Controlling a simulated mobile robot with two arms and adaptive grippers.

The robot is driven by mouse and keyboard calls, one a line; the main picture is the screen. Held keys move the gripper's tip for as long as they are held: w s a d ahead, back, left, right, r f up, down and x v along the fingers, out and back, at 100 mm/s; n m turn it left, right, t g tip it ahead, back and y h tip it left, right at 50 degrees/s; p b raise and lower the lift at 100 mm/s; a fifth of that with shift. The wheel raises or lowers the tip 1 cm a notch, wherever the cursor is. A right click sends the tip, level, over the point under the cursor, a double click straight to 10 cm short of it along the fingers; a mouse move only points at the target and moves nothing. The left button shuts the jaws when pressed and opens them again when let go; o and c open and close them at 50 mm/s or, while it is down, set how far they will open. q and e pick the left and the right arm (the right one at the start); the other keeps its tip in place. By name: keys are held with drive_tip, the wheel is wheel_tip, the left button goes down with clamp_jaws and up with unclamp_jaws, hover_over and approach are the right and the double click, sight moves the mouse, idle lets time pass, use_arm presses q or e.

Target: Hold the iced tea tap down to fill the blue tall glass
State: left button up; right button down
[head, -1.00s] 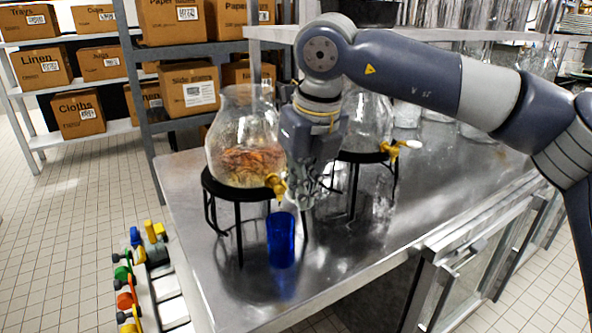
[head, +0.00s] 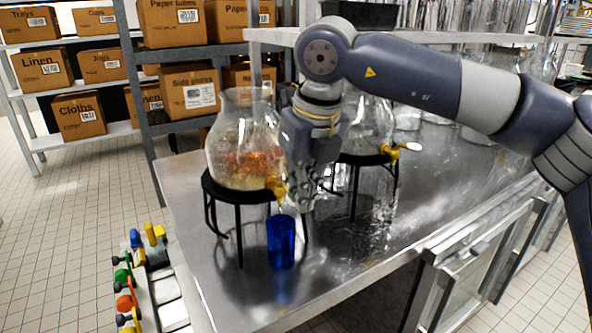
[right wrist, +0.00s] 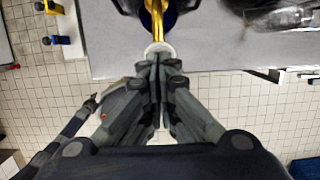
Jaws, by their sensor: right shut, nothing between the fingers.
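The blue tall glass (head: 281,243) stands upright on the steel counter, under the gold tap (head: 276,188) of the left glass dispenser (head: 238,135). My right gripper (head: 298,203) is shut and empty, pointing down just right of this tap. In the right wrist view, the closed fingertips (right wrist: 158,60) are at the white knob of the tap handle (right wrist: 158,48); I cannot tell whether they press on it. A dark blue part of the glass (right wrist: 181,6) shows behind the tap there. The glass's fill level cannot be made out. My left gripper is not in view.
A second dispenser (head: 370,125) with a gold tap (head: 402,147) stands to the right on a black stand. The steel counter (head: 390,225) is clear in front. Shelves with cardboard boxes (head: 190,92) stand behind. A rack of coloured taps (head: 128,285) is at lower left.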

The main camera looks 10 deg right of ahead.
drive_tip(key=shift+r, duration=0.1)
idle(0.5)
drive_tip(key=shift+r+p, duration=0.5)
drive_tip(key=shift+r, duration=0.2)
drive_tip(key=w+a+p+v, duration=0.1)
drive_tip(key=p+v, duration=0.1)
drive_tip(key=v, duration=1.2)
drive_tip(key=shift+w+r, duration=0.15)
drive_tip(key=shift+w, duration=0.1)
drive_tip(key=shift+d, duration=0.15)
